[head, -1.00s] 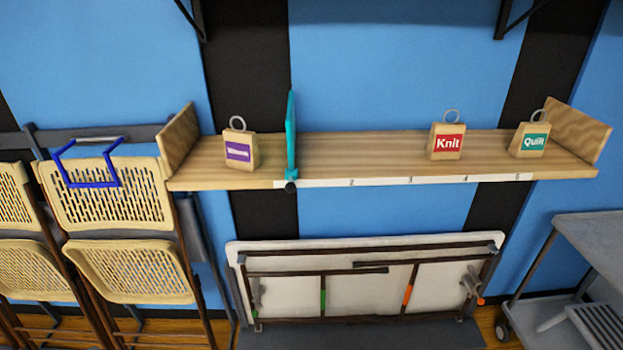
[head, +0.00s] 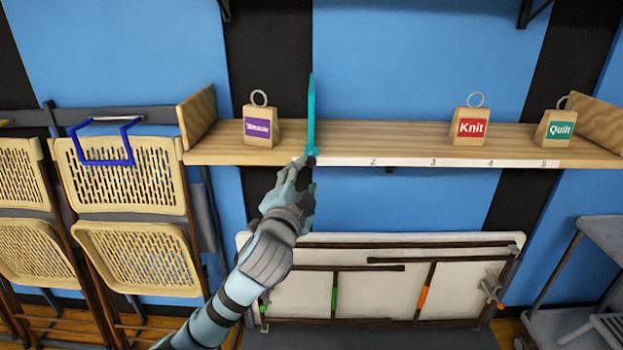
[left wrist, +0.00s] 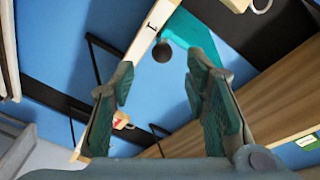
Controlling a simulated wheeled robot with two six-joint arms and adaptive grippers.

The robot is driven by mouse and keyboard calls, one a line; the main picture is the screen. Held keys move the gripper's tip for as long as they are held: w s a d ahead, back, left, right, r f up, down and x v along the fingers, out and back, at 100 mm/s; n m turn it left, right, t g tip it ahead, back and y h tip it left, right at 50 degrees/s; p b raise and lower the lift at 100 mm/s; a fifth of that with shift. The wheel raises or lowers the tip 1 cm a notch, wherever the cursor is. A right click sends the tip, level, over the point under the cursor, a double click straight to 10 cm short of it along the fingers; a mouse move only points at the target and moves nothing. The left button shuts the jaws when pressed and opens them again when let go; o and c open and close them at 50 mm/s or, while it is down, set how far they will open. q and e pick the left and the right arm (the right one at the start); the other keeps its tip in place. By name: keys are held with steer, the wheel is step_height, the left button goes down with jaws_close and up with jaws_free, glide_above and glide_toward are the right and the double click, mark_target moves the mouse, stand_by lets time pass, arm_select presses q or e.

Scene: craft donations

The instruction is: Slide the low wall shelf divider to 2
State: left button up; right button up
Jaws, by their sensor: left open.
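The teal divider (head: 311,112) stands upright on the wooden wall shelf (head: 380,142), at the left end of the white number strip (head: 403,162), left of the 2. A dark round knob (left wrist: 162,52) sits at the divider's lower front; the teal divider (left wrist: 190,36) also shows in the left wrist view. My left gripper (head: 304,170) is just below and in front of the knob. In the left wrist view the gripper (left wrist: 160,76) is open, with the knob ahead of the gap between its fingers and apart from them. My right gripper is not in view.
On the shelf, a block with a purple label (head: 259,126) stands left of the divider; the Knit block (head: 470,127) and Quilt block (head: 556,130) stand far right. The shelf between divider and Knit is clear. A folded table (head: 380,290) leans below; folding chairs (head: 120,175) stand left.

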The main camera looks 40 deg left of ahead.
mark_target(310, 165)
arm_select(q)
steer(key=x, duration=0.8)
steer(key=shift+r, duration=0.15)
steer(key=shift+s, duration=0.1)
jaws_close()
